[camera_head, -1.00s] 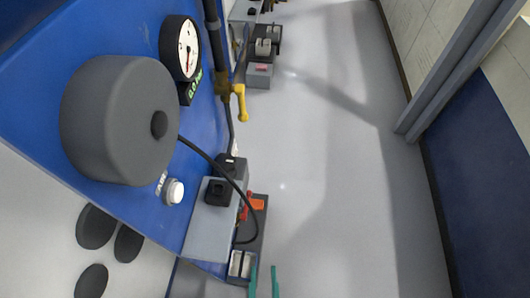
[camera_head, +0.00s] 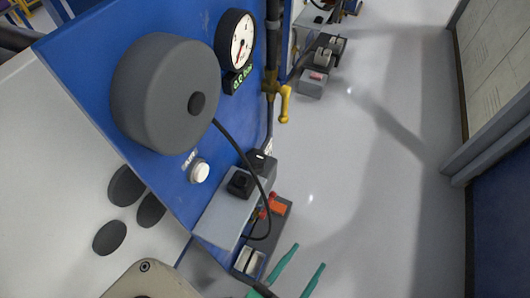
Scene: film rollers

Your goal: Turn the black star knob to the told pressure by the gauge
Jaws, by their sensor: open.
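A round white-faced gauge (camera_head: 237,40) with a black rim stands on the blue panel. Its red needle points down and left. A small green digital display (camera_head: 238,80) below it appears to read 0.0 bar. A small black knob (camera_head: 241,183) sits on a grey box below the panel; its shape is too small to confirm as a star. My gripper (camera_head: 309,256) shows at the bottom as two teal fingers, spread apart and empty. It is below and right of the knob, clear of it.
A large dark grey cylinder (camera_head: 160,95) projects from the blue panel (camera_head: 90,55). A white button (camera_head: 200,172) marked AIR, a yellow valve handle (camera_head: 285,105) and a black cable (camera_head: 238,150) are near the knob. An orange-red part (camera_head: 278,204) lies low. Grey floor (camera_head: 370,200) is open at right.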

